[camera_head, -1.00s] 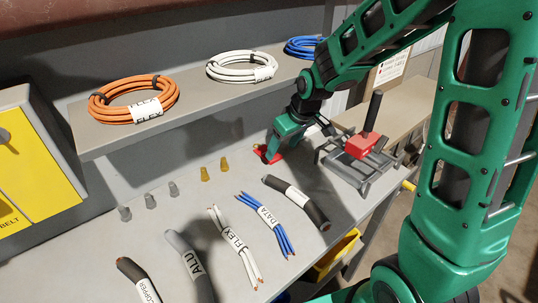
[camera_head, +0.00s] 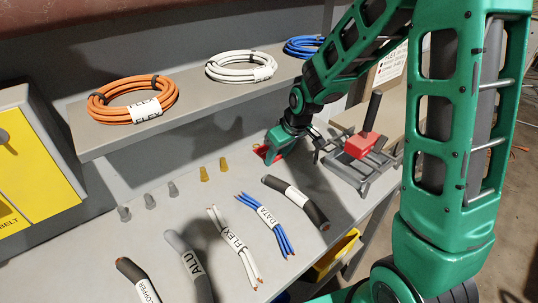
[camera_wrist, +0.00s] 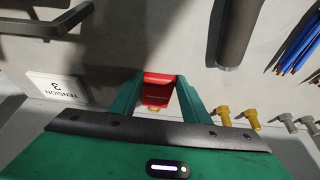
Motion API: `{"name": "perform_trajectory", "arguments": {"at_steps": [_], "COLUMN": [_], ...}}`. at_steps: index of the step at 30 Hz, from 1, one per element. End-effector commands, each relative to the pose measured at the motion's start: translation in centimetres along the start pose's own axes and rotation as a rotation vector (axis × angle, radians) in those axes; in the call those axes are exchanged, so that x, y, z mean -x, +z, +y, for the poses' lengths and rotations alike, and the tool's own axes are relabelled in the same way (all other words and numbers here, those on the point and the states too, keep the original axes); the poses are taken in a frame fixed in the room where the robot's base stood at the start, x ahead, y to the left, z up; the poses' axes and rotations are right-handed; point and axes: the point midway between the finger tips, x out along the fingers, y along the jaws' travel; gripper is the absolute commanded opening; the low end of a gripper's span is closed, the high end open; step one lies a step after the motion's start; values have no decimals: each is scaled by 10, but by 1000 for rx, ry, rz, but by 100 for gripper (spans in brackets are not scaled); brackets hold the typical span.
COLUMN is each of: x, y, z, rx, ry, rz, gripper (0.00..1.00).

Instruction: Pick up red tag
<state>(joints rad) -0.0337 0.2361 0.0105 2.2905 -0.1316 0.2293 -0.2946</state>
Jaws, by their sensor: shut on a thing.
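The red tag (camera_head: 261,150) is at the back of the grey bench, partly hidden behind my green finger in the head view. My gripper (camera_head: 271,154) is shut on it and points down. In the wrist view, the red tag (camera_wrist: 157,92) sits between the two green fingers of my gripper (camera_wrist: 158,80), with a small yellowish piece at its lower edge. I cannot tell how far the tag is from the bench top.
A red block with a black handle (camera_head: 359,146) stands on a grey frame right of my gripper. A shelf (camera_head: 200,117) with coiled cables overhangs the back.

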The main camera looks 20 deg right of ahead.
Motion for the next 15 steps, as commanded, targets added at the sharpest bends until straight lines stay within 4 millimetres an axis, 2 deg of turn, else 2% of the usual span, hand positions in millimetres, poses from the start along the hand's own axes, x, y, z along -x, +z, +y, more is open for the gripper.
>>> {"name": "perform_trajectory", "arguments": {"at_steps": [8, 15], "x": [3, 21], "y": [1, 9], "z": [0, 0], "rx": [0, -1], "ry": [0, 1], "rz": [1, 1], "gripper": [21, 21]}}
